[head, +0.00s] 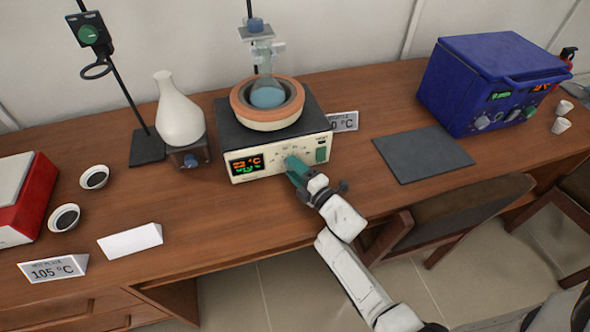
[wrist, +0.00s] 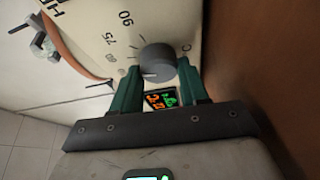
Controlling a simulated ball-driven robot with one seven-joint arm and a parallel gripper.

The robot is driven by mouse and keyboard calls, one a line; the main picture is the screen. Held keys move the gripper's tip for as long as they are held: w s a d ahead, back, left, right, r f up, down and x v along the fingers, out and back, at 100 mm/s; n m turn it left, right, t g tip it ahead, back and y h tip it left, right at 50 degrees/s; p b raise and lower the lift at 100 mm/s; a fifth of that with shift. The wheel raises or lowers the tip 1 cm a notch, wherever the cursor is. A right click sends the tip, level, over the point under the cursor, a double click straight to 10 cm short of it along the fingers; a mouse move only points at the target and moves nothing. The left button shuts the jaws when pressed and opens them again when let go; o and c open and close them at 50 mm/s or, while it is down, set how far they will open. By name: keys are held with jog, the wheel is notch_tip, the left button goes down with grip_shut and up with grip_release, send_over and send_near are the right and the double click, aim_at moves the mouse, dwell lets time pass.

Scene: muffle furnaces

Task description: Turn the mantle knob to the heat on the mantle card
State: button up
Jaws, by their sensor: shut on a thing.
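The heating mantle (head: 250,172) is a cream box with a dark top, holding an orange-brown ring (head: 268,122) and a flask (head: 267,95). Its front has a lit display (head: 247,165) with orange and green figures. In the wrist view the grey mantle knob (wrist: 157,60) sits between the green fingers of my gripper (wrist: 157,82), which is shut on it. A pale pointer mark shows on the knob; dial numbers 75 and 90 are readable. In the head view my gripper (head: 293,166) hides the knob. A card (head: 344,122) ending in "0 °C" stands partly hidden behind the mantle.
A blue furnace (head: 490,82) and a dark mat (head: 422,154) are to the right. A white flask (head: 180,112), two small dishes, a "105 °C" card (head: 53,269), a blank-faced card (head: 130,241) and a red device (head: 25,200) are left. A chair (head: 440,210) stands at the table's front.

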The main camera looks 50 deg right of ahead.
jog(key=o, duration=1.1)
jog(key=shift+c, duration=0.2)
jog(key=shift+s, duration=0.15)
jog(key=b+v, duration=0.1)
jog(key=v, duration=0.9)
jog(key=shift+s+f, duration=0.1)
jog(key=shift+s, duration=0.2)
jog(key=shift+w, duration=0.1)
